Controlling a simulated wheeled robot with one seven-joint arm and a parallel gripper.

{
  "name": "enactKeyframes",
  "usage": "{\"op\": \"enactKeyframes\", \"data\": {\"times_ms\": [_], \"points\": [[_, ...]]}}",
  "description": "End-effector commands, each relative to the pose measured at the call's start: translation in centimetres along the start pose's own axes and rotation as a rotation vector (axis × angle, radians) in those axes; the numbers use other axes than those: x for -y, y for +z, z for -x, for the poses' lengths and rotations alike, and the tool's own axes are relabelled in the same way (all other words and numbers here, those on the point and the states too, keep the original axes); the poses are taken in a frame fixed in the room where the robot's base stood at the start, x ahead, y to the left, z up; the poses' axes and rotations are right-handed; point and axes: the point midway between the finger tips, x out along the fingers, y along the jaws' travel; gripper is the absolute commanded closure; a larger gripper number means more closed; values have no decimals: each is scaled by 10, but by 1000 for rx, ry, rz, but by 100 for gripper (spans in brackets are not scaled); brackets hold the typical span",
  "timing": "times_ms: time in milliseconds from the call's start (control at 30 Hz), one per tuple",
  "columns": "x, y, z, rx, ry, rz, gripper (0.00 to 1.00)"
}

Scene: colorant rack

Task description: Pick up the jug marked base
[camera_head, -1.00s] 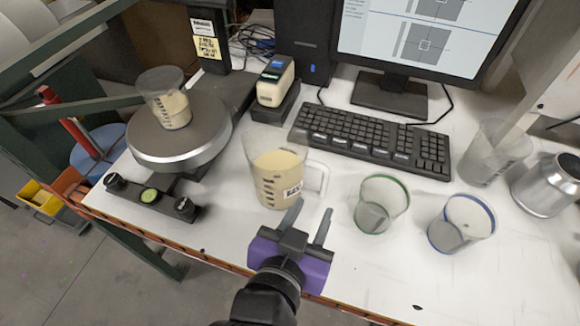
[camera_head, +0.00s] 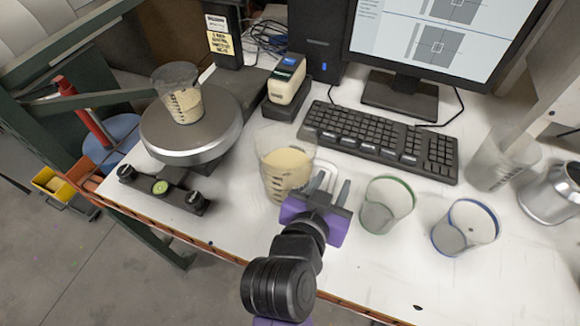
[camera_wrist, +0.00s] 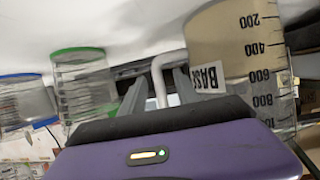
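The jug marked base (camera_head: 285,172) is a clear measuring jug of cream liquid, standing on the white table left of centre. Its white handle is on its right side. In the wrist view the jug (camera_wrist: 232,40) fills the right, upside down, with the BASE label and volume marks visible. My purple gripper (camera_head: 333,180) is at the handle side of the jug. Its fingers are apart, and in the wrist view the handle (camera_wrist: 158,85) shows between the two fingers (camera_wrist: 160,78). Whether either finger touches the handle, I cannot tell.
A green-rimmed cup (camera_head: 387,205) and a blue-rimmed cup (camera_head: 466,228) stand right of my gripper. A scale (camera_head: 190,145) bearing another jug (camera_head: 179,92) is at the left. The keyboard (camera_head: 380,140) lies behind. The front right of the table (camera_head: 400,275) is clear.

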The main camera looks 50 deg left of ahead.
Motion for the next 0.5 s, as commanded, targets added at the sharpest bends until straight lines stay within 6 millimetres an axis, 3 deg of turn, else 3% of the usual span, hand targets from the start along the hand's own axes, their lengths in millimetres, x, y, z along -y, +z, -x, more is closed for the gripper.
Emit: {"op": "enactKeyframes", "data": {"times_ms": [67,233,500], "points": [[0,0,0,0,0,0,64],[0,0,0,0,0,0,98],[0,0,0,1,0,0,100]]}}
